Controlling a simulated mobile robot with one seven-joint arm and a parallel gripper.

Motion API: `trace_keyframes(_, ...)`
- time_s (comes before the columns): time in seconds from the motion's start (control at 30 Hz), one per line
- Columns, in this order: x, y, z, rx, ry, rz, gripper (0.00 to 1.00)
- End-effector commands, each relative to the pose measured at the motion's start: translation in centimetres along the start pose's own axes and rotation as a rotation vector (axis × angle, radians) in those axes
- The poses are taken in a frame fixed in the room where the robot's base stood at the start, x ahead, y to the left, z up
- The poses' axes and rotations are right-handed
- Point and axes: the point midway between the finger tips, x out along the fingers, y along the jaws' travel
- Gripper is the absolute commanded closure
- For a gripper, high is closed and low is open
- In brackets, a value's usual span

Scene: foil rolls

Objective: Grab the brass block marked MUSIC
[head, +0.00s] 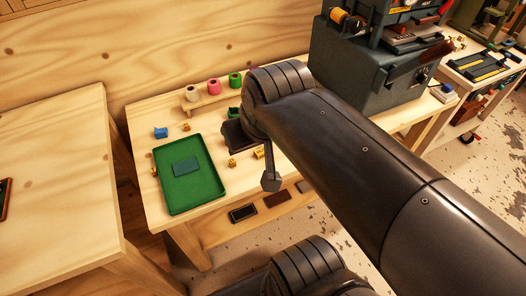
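Several small brass blocks lie on the wooden workbench (143,118): one near the stand (187,127), one right of the tray (232,163), one closer to my arm (257,154) and one at the tray's left edge (155,172). Their markings are too small to read, so I cannot tell which says MUSIC. My gripper (270,182) hangs over the right part of the bench, near the brass blocks. My arm hides much of it, and I cannot see whether it is open or holds anything.
A green tray (190,198) holds a dark teal block (186,167). A blue block (161,132) lies behind it. White (191,92), pink (214,86) and green (235,80) rolls stand on a low wooden rack at the back. A dark machine (352,65) stands right. Another table (60,170) is left.

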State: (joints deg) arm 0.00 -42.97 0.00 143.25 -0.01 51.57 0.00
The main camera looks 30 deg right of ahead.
Motion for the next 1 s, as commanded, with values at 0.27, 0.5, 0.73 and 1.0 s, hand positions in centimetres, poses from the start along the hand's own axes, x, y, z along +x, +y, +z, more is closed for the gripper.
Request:
trace_keyframes(0.27,0.0,0.0,0.0,0.0,0.0,0.0,0.64)
trace_keyframes(0.5,0.0,0.0,0.0,0.0,0.0,0.0,0.53)
trace_keyframes(0.73,0.0,0.0,0.0,0.0,0.0,0.0,0.34)
trace_keyframes(1.0,0.0,0.0,0.0,0.0,0.0,0.0,0.16)
